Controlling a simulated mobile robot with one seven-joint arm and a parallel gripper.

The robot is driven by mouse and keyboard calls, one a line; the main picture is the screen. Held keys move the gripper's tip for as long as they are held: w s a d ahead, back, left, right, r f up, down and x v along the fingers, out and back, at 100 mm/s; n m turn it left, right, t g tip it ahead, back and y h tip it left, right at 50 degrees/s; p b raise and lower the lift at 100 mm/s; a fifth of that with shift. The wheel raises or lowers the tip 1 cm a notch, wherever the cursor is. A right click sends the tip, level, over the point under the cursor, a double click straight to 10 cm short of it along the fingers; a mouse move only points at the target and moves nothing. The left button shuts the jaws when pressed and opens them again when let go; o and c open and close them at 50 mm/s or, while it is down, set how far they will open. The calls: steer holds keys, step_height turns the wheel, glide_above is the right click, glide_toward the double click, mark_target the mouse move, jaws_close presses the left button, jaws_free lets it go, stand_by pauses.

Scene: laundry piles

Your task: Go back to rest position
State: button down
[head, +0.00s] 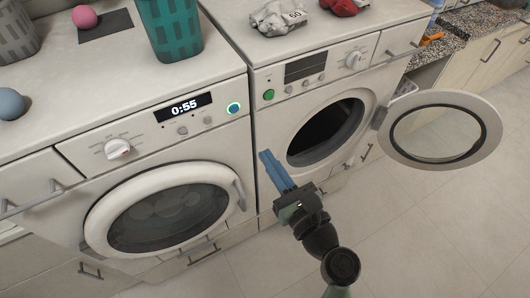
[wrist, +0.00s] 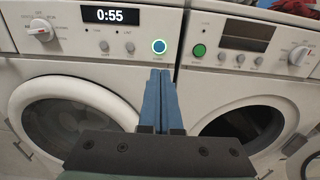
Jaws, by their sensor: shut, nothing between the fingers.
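My gripper (head: 266,157) has blue fingers and is out in front of the two machines, close to the seam between them. In the wrist view its fingers (wrist: 160,75) lie together with nothing held, pointing toward the lit button. The left washer (head: 218,140) has its round door shut, a display reading 0:55 and a start button (head: 234,108) with a lit blue ring. The right machine (head: 262,125) has its round door (head: 484,128) swung open to the right, and its drum opening looks dark.
A green basket (head: 170,30), a pink ball (head: 84,16), a blue ball (head: 11,104) and a grey basket (head: 14,35) stand on the left top. Grey cloth (head: 277,18) and red cloth (head: 344,6) lie on the right machine. The open door juts into the space at right; floor (head: 420,230) is clear.

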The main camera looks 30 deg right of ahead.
stand_by(0.3)
stand_by(0.5)
steer(key=w+a+r+n+t+y, duration=0.1)
steer(key=w+a+r+n, duration=0.2)
steer(key=r+n, duration=0.45)
steer(key=w+a+r+n+t, duration=0.1)
steer(key=w+a+r+n, duration=0.2)
steer(key=r+n, duration=0.45)
steer(key=w+a+r+n+y, duration=0.15)
steer(key=a+r+n, duration=0.35)
steer(key=r, duration=0.5)
steer(key=s+a+r+n+t+h, duration=0.1)
steer(key=s+a+r+n+t, duration=0.1)
steer(key=r+n, duration=0.3)
steer(key=s+a+r+n+t+h, duration=0.1)
steer(key=s+r+n+t, duration=0.2)
steer(key=r, duration=0.9)
steer(key=s+a+r+n+t+h, duration=0.1)
steer(key=s+a+r+n+t, duration=0.1)
steer(key=s+r+n, duration=0.4)
step_height(320, 180, up, 3)
steer(key=shift+s+a+r+n, duration=0.1)
steer(key=shift+s+a+n, duration=0.2)
steer(key=shift+n, duration=0.5)
steer(key=shift+w, duration=0.15)
